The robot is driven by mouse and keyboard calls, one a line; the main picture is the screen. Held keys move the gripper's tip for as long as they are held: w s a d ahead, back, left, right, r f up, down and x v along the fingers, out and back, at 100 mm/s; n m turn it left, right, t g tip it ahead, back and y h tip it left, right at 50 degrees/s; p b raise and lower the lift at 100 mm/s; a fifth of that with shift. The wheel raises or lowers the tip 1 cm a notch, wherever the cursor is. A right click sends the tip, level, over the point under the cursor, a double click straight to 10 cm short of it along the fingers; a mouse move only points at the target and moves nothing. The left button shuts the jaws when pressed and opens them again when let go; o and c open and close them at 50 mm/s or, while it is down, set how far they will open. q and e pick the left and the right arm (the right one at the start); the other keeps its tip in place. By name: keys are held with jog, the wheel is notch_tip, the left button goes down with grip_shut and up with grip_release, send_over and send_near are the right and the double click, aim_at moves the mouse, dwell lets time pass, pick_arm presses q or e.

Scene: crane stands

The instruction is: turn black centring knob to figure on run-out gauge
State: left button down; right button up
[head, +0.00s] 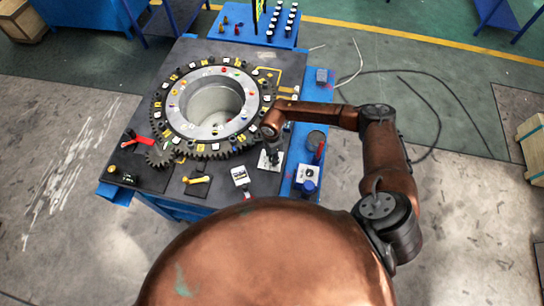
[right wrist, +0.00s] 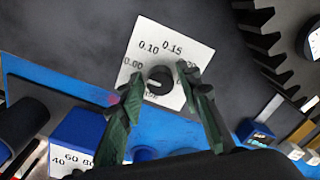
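The black centring knob (right wrist: 160,80) sits on a white square plate (right wrist: 178,45) with the figures 0.00, 0.10 and 0.15 around it. A further figure at the right is partly hidden by a fingertip. A pale mark shows on the knob's lower left side. My right gripper (right wrist: 161,74) is open, its two dark green fingers on either side of the knob; contact cannot be told. In the head view, my right gripper (head: 271,155) points down over the plate (head: 263,164). A small white-faced device (head: 240,175), possibly the run-out gauge, stands left of it; its reading is illegible. My left gripper is out of view.
A large toothed ring (head: 160,85) fills the table's middle, with a small gear (head: 159,156) beside it. A blue knob (head: 308,187) and dark cylinder (head: 316,140) are close on the right.

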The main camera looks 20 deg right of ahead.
grip_shut()
